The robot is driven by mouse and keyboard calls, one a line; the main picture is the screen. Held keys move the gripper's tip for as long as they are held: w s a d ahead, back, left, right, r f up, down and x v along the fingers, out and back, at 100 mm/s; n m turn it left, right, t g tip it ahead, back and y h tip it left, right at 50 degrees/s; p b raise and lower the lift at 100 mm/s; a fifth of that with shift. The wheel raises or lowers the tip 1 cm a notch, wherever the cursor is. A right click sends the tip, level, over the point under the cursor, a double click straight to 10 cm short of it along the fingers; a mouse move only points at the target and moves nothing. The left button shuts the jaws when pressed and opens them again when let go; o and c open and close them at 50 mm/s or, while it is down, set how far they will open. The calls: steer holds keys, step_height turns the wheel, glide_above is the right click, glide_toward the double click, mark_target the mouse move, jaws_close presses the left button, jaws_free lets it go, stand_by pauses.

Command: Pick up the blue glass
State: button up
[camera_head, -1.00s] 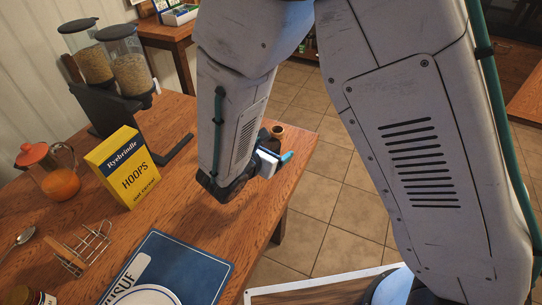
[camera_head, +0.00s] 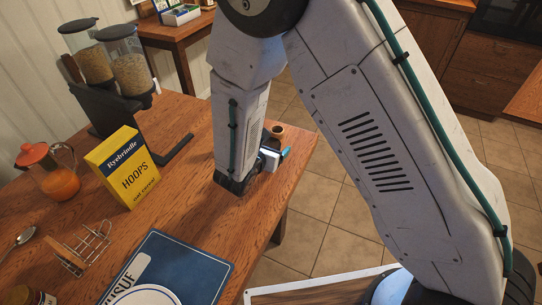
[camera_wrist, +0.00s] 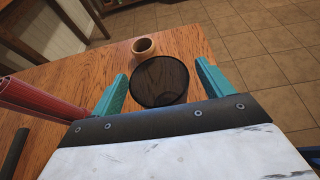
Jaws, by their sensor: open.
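A round, dark, see-through glass (camera_wrist: 160,82) shows in the wrist view, seen from above, with a thin dark rim. No clear blue shows on it, so I cannot confirm its colour. My gripper (camera_wrist: 160,76) is open, with one teal finger on each side of the glass and a gap to each. I cannot tell how high the fingers are relative to the rim. In the head view my gripper (camera_head: 280,154) is low over the far right corner of the wooden table, partly behind my forearm. The glass cannot be made out there.
A small tan cup (camera_wrist: 144,47) stands just beyond the glass, also visible in the head view (camera_head: 277,131). A red cylindrical thing (camera_wrist: 38,97) lies close left of my gripper. A yellow cereal box (camera_head: 124,168) and dispenser (camera_head: 128,73) stand left. The table edge is close on the right.

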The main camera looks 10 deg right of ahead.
steer(key=c, duration=1.2)
steer(key=shift+o, duration=0.2)
steer(key=shift+r, duration=0.1)
